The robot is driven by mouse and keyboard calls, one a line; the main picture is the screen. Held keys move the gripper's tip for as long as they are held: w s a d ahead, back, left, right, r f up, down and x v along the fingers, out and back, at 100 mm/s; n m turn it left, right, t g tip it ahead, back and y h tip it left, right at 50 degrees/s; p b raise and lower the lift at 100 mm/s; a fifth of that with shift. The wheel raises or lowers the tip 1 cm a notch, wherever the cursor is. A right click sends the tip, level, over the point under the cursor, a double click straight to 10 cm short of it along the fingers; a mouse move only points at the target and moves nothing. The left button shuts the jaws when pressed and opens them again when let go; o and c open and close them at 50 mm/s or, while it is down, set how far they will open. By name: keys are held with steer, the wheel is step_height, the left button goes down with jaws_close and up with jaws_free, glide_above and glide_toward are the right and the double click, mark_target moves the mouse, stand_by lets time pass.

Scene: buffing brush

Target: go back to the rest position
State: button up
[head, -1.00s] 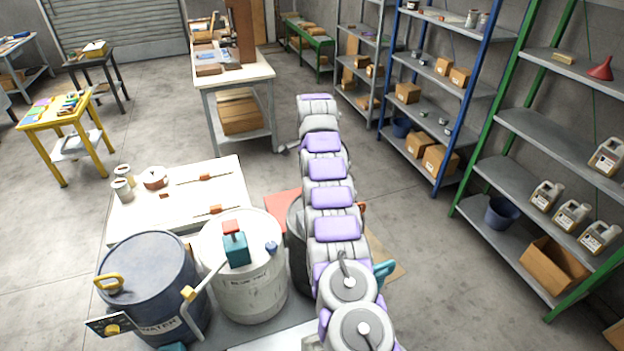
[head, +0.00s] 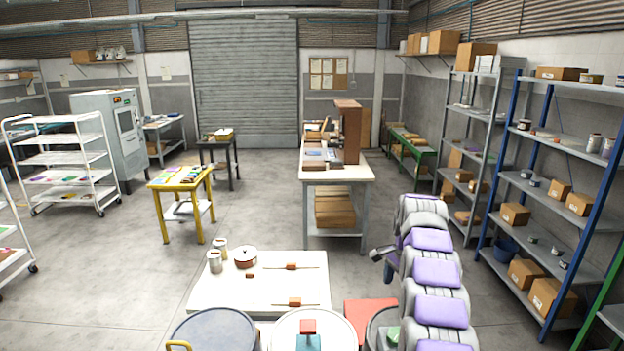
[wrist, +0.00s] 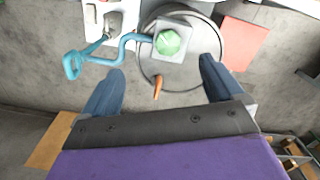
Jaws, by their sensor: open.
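My gripper (wrist: 162,66) is open in the wrist view, with its two dark blue fingers wide apart and nothing between them. Beyond the fingers is a round dark drum top with a green knob (wrist: 168,42) on a pale square plate. A bent light-blue handle (wrist: 95,56) runs to the left of it. A small orange piece (wrist: 157,88) shows between the fingers, apart from both. In the head view my grey and purple arm stands at the lower right; its gripper end is mostly hidden there.
A white table (head: 225,292) with cans and a pot stands ahead. A blue drum (head: 213,332) and a white drum (head: 345,338) stand in front. A blue-post shelf (head: 560,205) is close on the right. Open floor lies left, around the yellow table (head: 180,185).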

steer(key=s+a+r+n+b, duration=0.3)
steer(key=s+a+n, duration=0.15)
steer(key=s, duration=0.65)
steer(key=s+a+r+n+b, duration=0.25)
steer(key=s+a, duration=0.25)
steer(key=s, duration=0.6)
steer(key=s+a+f+n+b, duration=0.1)
steer(key=s+f, duration=0.4)
steer(key=s, duration=1)
steer(key=s+a+f+n+g+b, duration=0.1)
steer(key=s+f+n+b, duration=0.2)
steer(key=s, duration=1.3)
step_height(320, 180, down, 3)
steer(key=n, duration=0.2)
steer(key=shift+n+g, duration=0.3)
steer(key=shift+r, duration=0.15)
